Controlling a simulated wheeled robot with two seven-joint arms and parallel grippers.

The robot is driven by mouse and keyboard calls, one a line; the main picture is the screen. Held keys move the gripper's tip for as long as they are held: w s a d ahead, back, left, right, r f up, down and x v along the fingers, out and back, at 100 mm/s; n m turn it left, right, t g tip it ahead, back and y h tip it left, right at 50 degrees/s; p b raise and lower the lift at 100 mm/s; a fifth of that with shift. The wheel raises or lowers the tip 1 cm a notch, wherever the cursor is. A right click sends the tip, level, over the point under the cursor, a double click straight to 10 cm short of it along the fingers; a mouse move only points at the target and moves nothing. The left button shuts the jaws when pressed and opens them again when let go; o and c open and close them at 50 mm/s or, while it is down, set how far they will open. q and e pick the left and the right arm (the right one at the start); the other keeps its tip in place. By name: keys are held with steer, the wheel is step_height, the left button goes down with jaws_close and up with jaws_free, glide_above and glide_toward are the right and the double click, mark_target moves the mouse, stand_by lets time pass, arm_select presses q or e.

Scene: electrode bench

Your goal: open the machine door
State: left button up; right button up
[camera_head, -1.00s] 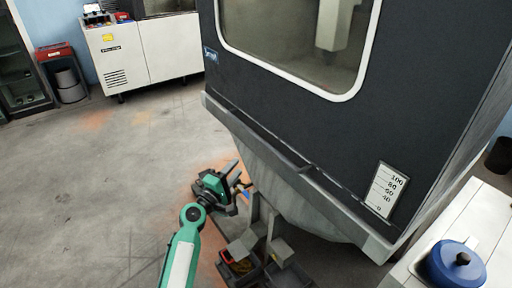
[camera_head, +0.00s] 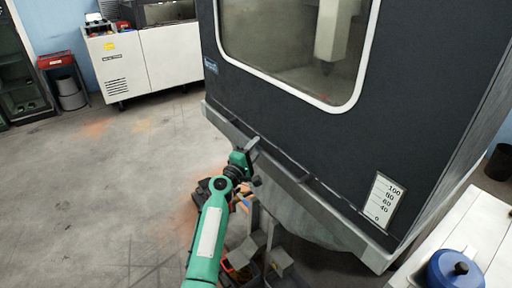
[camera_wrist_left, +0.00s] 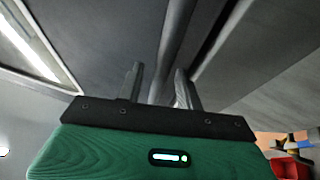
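The machine door (camera_head: 300,120) is a dark panel with a white-framed window (camera_head: 290,50); it looks closed. A long grey bar (camera_head: 310,190) runs along its lower edge. My left gripper (camera_head: 254,146) is just in front of that lower edge, left of its middle. In the left wrist view, its two fingers (camera_wrist_left: 158,82) are apart, with a grey bar-like strip (camera_wrist_left: 173,50) running up between them. I cannot tell whether they touch it. The dark panel (camera_wrist_left: 100,35) and part of the window frame (camera_wrist_left: 35,50) also show there. My right gripper is out of view.
A white table (camera_head: 470,225) with a blue lidded pot (camera_head: 455,268) stands at lower right. Bins with coloured items (camera_head: 240,268) sit on the floor below the machine. A white cabinet (camera_head: 150,62) stands at the back left. The floor at left is clear.

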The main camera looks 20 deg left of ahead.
arm_select(q)
steer(key=shift+w, duration=0.35)
steer(key=shift+d, duration=0.1)
steer(key=shift+c, duration=0.3)
jaws_close()
steer(key=shift+r, duration=0.15)
